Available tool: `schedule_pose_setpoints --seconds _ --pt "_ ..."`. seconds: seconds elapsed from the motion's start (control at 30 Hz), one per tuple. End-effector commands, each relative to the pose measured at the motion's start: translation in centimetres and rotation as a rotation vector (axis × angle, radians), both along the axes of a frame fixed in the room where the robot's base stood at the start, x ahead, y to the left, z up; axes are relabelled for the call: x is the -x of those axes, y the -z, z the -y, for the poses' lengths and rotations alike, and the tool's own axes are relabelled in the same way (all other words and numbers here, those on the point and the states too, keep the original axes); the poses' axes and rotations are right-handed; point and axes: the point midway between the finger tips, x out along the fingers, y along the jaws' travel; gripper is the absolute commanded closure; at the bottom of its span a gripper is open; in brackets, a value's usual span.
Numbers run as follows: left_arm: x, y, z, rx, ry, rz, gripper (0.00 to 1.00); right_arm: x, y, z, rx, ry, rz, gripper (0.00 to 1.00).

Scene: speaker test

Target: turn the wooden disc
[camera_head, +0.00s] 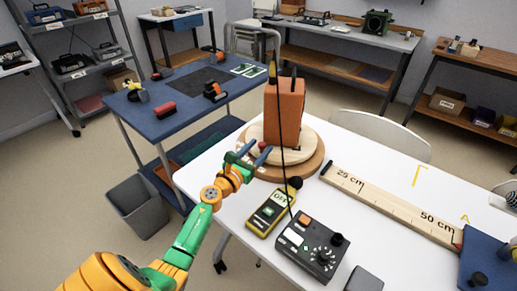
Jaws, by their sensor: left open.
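The wooden disc (300,153) lies on the white table (350,192), a pale round plate on a wider, browner round base (313,168). An orange box (284,112) stands upright on the disc and hides its back part. A small reddish peg (263,146) shows at the disc's left side. My left gripper (250,154) is open at the disc's left edge, its blue fingers close to the peg. I cannot tell whether they touch it. My right gripper is not in view.
A yellow meter (272,207) and a black control box (312,248) lie in front of the disc. A microphone (293,184) and thin dark stand rise before the orange box. A wooden ruler (390,205) lies to the right. A blue bench (185,90) stands behind left.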

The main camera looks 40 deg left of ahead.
Motion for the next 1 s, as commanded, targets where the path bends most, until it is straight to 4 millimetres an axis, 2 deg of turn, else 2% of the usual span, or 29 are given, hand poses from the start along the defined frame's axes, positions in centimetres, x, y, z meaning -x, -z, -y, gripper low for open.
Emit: schedule_pose_setpoints --seconds 0.13,0.17,0.37,1.0 --pt "0.01 0.00 0.01 0.000 0.000 0.000 0.42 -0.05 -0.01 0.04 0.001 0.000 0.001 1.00" --pt "0.02 0.00 0.01 0.000 0.000 0.000 0.45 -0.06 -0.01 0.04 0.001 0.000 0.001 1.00" --pt "0.03 -0.01 0.01 0.000 0.000 0.000 0.99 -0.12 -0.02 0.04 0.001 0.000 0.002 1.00" --pt "0.04 -0.01 0.01 0.000 0.000 0.000 1.00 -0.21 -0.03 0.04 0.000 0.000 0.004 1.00"
